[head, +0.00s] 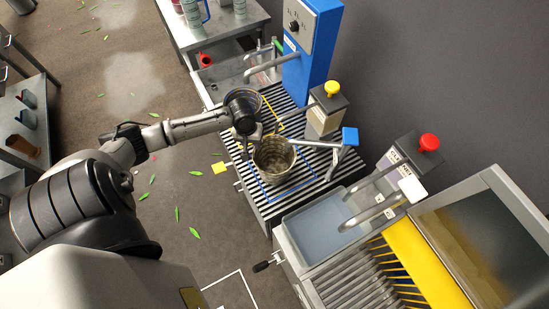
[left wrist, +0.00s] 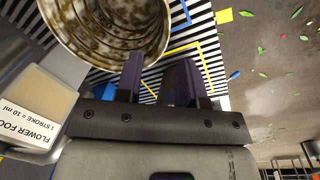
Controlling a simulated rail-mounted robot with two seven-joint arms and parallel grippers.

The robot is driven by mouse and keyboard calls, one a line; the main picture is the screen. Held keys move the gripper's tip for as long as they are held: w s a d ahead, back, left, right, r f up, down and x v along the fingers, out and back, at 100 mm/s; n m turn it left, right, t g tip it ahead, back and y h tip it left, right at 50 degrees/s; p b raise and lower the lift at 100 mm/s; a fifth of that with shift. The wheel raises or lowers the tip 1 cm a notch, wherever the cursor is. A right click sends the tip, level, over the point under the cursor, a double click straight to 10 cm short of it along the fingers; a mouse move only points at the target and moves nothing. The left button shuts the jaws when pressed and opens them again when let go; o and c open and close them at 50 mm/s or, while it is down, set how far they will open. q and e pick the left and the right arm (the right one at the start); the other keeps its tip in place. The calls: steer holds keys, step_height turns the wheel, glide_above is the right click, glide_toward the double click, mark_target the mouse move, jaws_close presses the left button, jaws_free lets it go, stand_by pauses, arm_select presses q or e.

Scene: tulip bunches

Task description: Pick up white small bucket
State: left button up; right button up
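A small round bucket (head: 273,160), greyish and mottled with brown stains rather than clean white, stands upright on the black-and-white slatted top. Its open mouth and inner wall fill the upper left of the left wrist view (left wrist: 105,25). My left gripper (head: 256,133) is at the bucket's far-left rim in the head view. In the left wrist view its two dark fingers (left wrist: 158,78) are apart, with the bucket's rim close to their tips. I cannot tell whether they touch it. My right gripper is not in view.
A yellow-knobbed dispenser (head: 326,108) and a blue-ended spout (head: 350,137) stand close beside the bucket. A blue panel box (head: 311,45) is behind. A red-knobbed dispenser (head: 412,160) and a grey tray (head: 325,222) are to the right. Floor with scattered leaves is left.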

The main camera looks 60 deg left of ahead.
mark_target(255, 153)
arm_select(q)
step_height(255, 153, down, 5)
steer(key=shift+w+d+r+b, duration=0.15)
steer(key=shift+b, duration=0.25)
steer(key=shift+d+f+b, duration=0.2)
steer(key=shift+f+b, duration=0.55)
steer(key=shift+f, duration=1.85)
jaws_close()
